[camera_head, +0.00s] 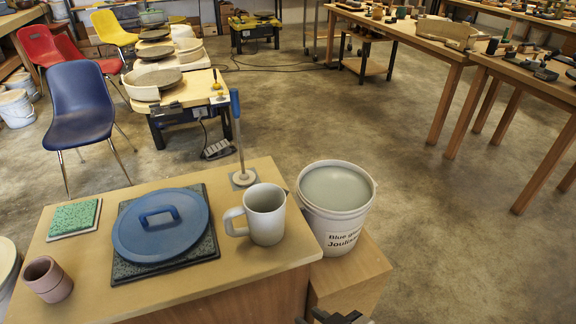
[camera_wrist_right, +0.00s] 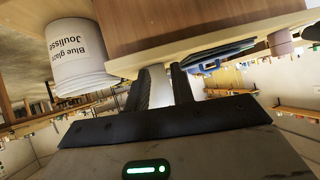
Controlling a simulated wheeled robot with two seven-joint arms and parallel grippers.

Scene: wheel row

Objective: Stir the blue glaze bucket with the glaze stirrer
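The glaze bucket (camera_head: 338,222) is white with pale grey-blue glaze inside and a "Blue glaze" label. It stands uncovered on a wooden block right of the table. It also shows upside down in the right wrist view (camera_wrist_right: 80,55). The glaze stirrer (camera_head: 237,125) has a blue handle, a thin shaft and a pale round foot. It stands upright on a small grey base at the table's back edge. My right gripper (camera_wrist_right: 161,84) is open and empty, its fingers apart, below the tabletop's height. Only a sliver shows at the head view's bottom edge. My left gripper is out of view.
A grey mug (camera_head: 266,216) stands between the stirrer and the bucket, on the table's (camera_head: 230,268) right side. A blue lid (camera_head: 150,238) lies on a dark mat. A green tile (camera_head: 74,218) and a pink cup (camera_head: 47,280) are on the left. Floor right of the bucket is clear.

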